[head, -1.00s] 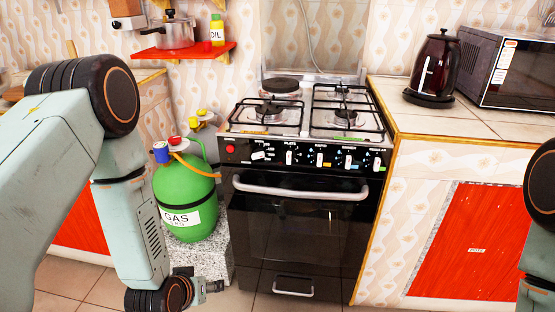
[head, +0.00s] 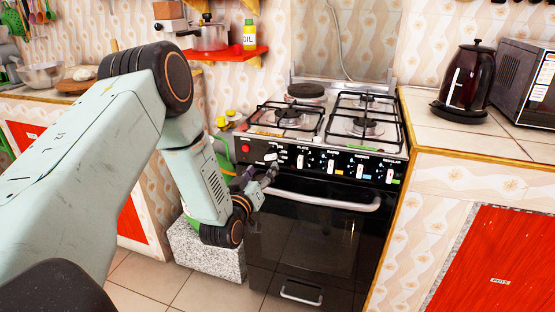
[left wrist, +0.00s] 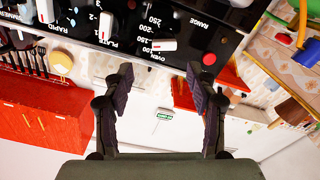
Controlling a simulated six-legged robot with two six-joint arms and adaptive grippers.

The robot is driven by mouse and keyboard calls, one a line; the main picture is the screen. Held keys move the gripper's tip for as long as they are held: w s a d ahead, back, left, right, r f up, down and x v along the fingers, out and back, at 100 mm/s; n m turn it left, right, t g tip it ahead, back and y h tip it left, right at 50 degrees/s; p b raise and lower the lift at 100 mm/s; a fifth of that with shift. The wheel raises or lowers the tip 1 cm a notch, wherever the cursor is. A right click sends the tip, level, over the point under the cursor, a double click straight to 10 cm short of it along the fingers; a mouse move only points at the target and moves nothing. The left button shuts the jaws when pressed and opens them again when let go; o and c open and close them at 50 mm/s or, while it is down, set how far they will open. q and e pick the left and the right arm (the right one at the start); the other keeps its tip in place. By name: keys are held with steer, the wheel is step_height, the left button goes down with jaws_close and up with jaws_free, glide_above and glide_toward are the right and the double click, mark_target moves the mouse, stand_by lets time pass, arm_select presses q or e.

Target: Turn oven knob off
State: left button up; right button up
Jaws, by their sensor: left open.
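The oven knob (left wrist: 163,45) is white, on the black control panel beside the OVEN label and temperature numbers. The left wrist view shows the panel upside down. In the head view the oven knob (head: 270,156) is at the panel's left end, just above my left gripper's tip. My left gripper (head: 268,174) is in front of the panel. In the left wrist view its two fingers (left wrist: 160,78) are apart and empty, with the knob in line with the gap, beyond the tips. I cannot tell how far off it is. My right gripper is out of view.
A red button (left wrist: 209,58) is beside the oven knob. Several other white knobs (head: 331,167) line the panel. The oven handle (head: 320,203) sticks out below. A counter with a kettle (head: 467,84) is at right. The floor in front is clear.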

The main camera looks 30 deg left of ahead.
mark_target(269, 158)
arm_select(q)
steer(key=x, duration=0.2)
steer(key=b+x, duration=0.1)
steer(key=x, duration=0.3)
steer(key=shift+a+f+b, duration=0.3)
steer(key=shift+b, duration=0.1)
steer(key=shift+w+r, duration=0.1)
steer(key=shift+w, duration=0.3)
steer(key=shift+w+a, duration=0.2)
steer(key=shift+w, duration=0.15)
steer(key=shift+d, duration=0.1)
steer(key=shift+c, duration=0.3)
steer(key=shift+c, duration=0.8)
steer(key=c, duration=0.9)
steer(key=shift+c, duration=0.2)
